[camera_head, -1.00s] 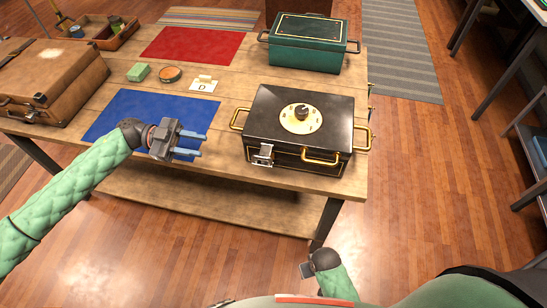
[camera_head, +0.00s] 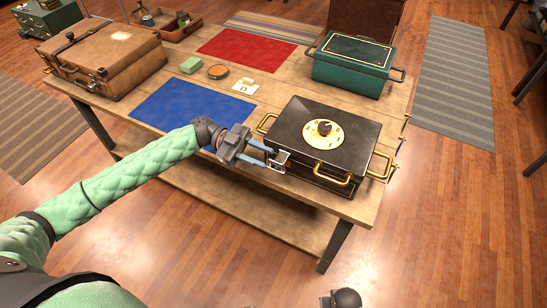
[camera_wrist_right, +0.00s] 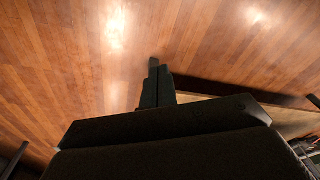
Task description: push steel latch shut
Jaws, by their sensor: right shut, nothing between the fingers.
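The black strongbox (camera_head: 300,118), with a cream dial (camera_head: 323,129) and brass handles, stands on the table's front right. Its steel latch (camera_head: 280,159) is on the front face near the left corner; whether it is shut is too small to tell. My left gripper (camera_head: 266,156) is open, its two fingers pointing right at the latch. The fingertips are at or very near the latch; I cannot tell if they touch it. In the right wrist view my right gripper (camera_wrist_right: 156,84) is shut and empty, above the floor.
A blue mat (camera_head: 190,105) lies left of the strongbox, a red mat (camera_head: 247,49) behind. A green box (camera_head: 352,66) stands at the back right.

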